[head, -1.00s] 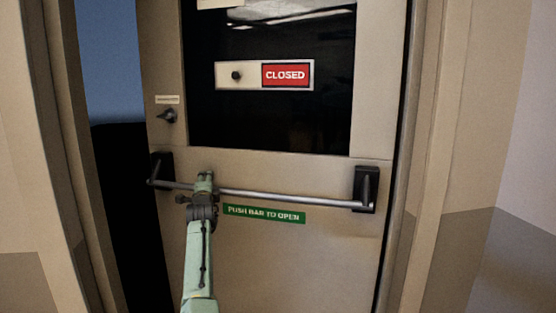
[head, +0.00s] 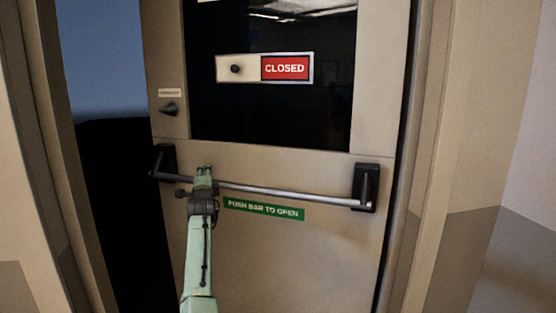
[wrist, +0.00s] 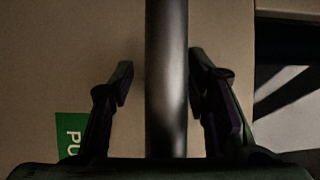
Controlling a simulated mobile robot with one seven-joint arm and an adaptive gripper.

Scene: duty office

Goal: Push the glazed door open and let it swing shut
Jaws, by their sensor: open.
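The glazed door (head: 300,265) stands partly open, with a gap between its left edge and the frame. Its dark glass pane (head: 270,115) fills the upper part. A metal push bar (head: 290,194) runs across the door between two black end brackets. My gripper (head: 204,172) is at the left part of the bar. In the wrist view the bar (wrist: 166,80) runs between the two fingers of my open gripper (wrist: 160,78), with space on both sides. Whether the palm touches the bar cannot be told.
A "CLOSED" sign (head: 285,68) sits on the glass and a green "PUSH BAR TO OPEN" label (head: 263,209) is below the bar. A black turn knob (head: 169,109) is at the upper left. Door frame posts (head: 52,150) flank the door; dark space shows through the left gap.

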